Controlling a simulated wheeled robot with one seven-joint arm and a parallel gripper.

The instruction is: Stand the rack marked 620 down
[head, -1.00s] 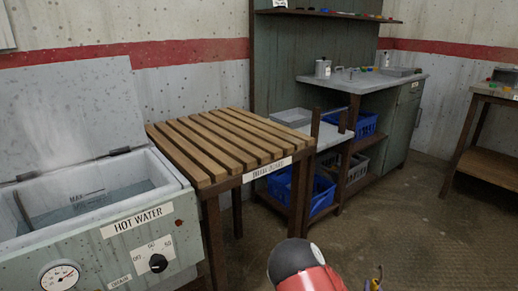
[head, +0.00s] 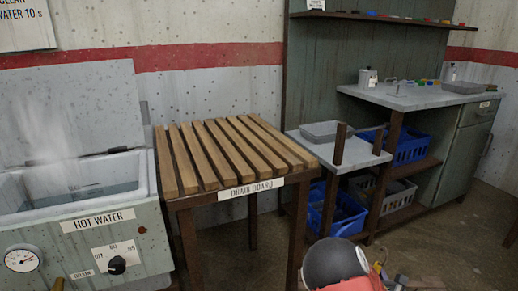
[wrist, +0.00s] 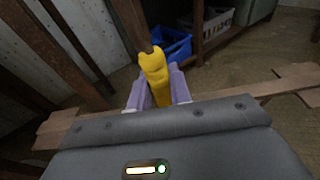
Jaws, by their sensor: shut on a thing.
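In the wrist view my gripper (wrist: 155,92) has its pale purple fingers closed on a yellow handle (wrist: 153,72). A flat wooden piece (wrist: 288,84) sticks out on both sides beyond the grey gripper body; it looks like part of what I hold, but the body hides its middle. No 620 mark is readable in any view. In the head view a small yellow and grey part shows beside my arm at the bottom edge, and the fingers cannot be made out. The slatted drain board (head: 225,150) stands ahead, its top bare, its front labelled DRAIN BOARD.
The steaming HOT WATER tank (head: 85,222), lid up, stands left of the drain board. To the right are a low shelf (head: 355,160) with a grey tray (head: 322,131) and posts, blue crates (head: 343,212), and a counter (head: 415,97). Floor shows at lower right.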

